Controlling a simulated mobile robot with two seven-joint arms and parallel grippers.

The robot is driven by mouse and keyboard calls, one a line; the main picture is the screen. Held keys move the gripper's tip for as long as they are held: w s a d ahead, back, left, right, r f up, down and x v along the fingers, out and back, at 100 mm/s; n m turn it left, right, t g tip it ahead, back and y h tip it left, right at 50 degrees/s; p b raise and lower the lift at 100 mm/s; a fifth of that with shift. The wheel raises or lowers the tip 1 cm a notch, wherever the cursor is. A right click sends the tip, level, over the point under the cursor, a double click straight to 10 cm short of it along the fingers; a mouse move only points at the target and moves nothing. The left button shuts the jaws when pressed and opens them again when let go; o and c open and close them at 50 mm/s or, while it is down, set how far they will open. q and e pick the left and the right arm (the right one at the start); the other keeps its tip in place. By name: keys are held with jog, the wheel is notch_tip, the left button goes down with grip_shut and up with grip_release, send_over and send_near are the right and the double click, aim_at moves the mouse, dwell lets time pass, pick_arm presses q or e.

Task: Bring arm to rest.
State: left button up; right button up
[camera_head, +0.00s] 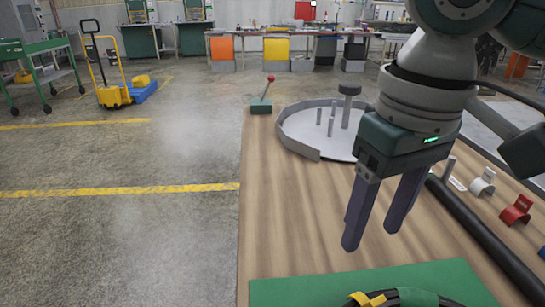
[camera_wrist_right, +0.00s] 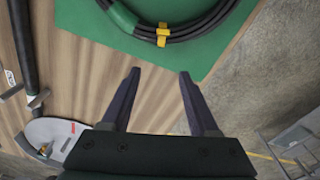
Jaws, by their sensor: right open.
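My right gripper (camera_head: 372,232) hangs over the wooden table (camera_head: 275,215) in the head view, its two dark fingers pointing down. It is open and nothing is between the fingers. In the right wrist view my gripper (camera_wrist_right: 158,72) also shows empty, with the fingers apart. A coiled black hose (camera_wrist_right: 193,28) with a yellow clip lies on a green mat (camera_wrist_right: 85,14), beyond the fingertips. In the head view only part of the hose coil (camera_head: 395,299) shows at the bottom edge. My left gripper is not in view.
A grey round tray (camera_head: 302,145) with upright posts stands at the table's far side, beside a red-knobbed lever (camera_head: 262,100). A black bar (camera_head: 485,238) lies at right, near a white clip (camera_head: 483,182) and a red clip (camera_head: 516,211).

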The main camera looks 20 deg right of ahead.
jog(key=s+a+r+n+t+y+p, duration=0.2)
jog(key=s+a+r+n+y+p, duration=0.15)
jog(key=s+a+p, duration=0.4)
jog(key=s+d+r+m+t+h+p, duration=0.1)
jog(key=s+d+r+m+h+p, duration=0.25)
jog(key=s+d+r+p, duration=0.35)
notch_tip(320, 180, up, 35)
jog(key=n+p, duration=0.1)
jog(key=p, duration=3.6)
jog(key=shift+a, duration=0.25)
